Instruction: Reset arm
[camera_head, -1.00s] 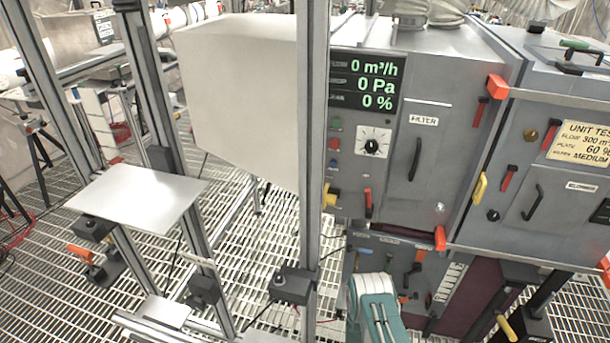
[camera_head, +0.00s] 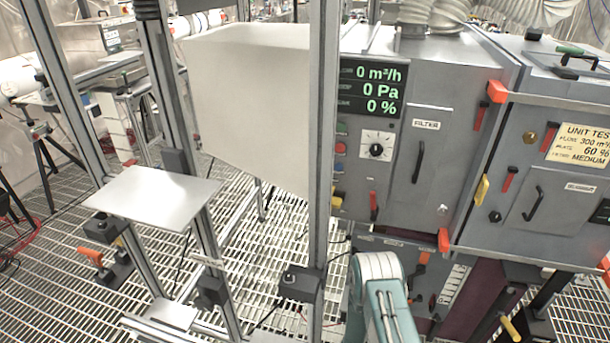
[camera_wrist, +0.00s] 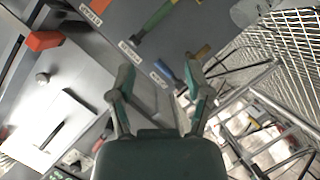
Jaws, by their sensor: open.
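My gripper (camera_wrist: 158,85) shows in the wrist view with its two green and grey fingers spread apart. Nothing is between the fingertips. Beyond them is the grey face of the machine, with a green-handled tool (camera_wrist: 155,20) and a blue handle (camera_wrist: 165,72). In the head view my teal arm is at the bottom centre, in front of the lower part of the filter machine (camera_head: 460,110). The gripper itself is hidden in the head view.
A metal post (camera_head: 322,150) stands left of the filter machine. A large pale box (camera_head: 250,100) is behind it. A flat plate (camera_head: 152,197) sits on a frame at the left. The machine's display (camera_head: 375,88) reads zeros. Open grating floor (camera_head: 60,250) lies at left.

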